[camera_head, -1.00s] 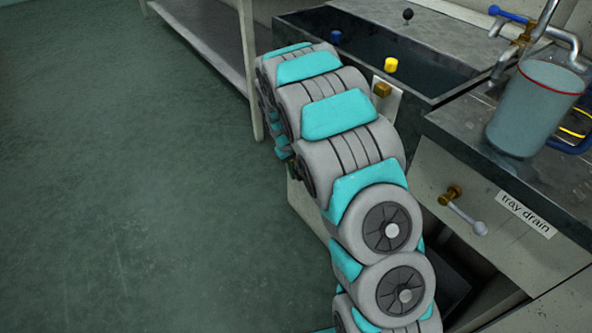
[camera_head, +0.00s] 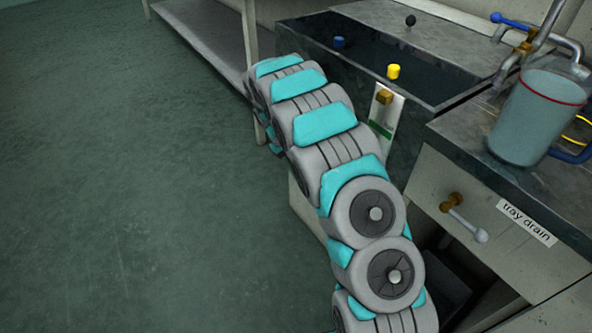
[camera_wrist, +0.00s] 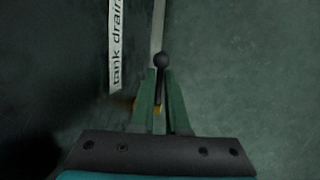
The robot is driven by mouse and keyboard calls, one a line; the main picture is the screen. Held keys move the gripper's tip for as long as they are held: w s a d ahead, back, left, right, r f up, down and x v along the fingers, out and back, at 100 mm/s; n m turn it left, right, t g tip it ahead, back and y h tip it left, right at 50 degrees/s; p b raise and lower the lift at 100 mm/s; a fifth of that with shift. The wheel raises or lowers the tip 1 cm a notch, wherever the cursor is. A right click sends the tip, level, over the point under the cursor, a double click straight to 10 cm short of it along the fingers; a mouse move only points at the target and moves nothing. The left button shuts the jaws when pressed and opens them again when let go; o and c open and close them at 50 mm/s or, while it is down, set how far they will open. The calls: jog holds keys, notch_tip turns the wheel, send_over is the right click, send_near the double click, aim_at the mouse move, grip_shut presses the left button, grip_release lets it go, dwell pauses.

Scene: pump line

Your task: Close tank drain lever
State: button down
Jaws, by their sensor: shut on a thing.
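The tank drain lever, with a dark ball knob (camera_wrist: 160,60), shows in the wrist view just at and beyond my fingertips. My gripper (camera_wrist: 160,82) has its two green fingers close on either side of the lever's stem and is shut on it. A bit of brass colour shows low between the fingers. The white label reading "tank drain" (camera_wrist: 115,50) is just left of the lever. In the head view my arm hides the gripper and the tank drain lever.
A tray drain lever (camera_head: 465,218) with its label (camera_head: 527,222) is on the cabinet front at right. A clear jug (camera_head: 538,112) stands on the counter above it. A sink basin (camera_head: 372,55) is behind my arm. The floor at left (camera_head: 120,200) is clear.

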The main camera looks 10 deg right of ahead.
jog(key=shift+s+d, duration=0.15)
jog(key=shift+s, duration=0.35)
jog(key=c, duration=1.2)
grip_release()
jog(key=shift+o, duration=1.4)
jog(key=shift+w, duration=0.1)
jog(key=shift+r, duration=0.1)
jog(key=v, duration=0.7)
jog(key=shift+r, duration=0.35)
jog(key=shift+w, duration=0.1)
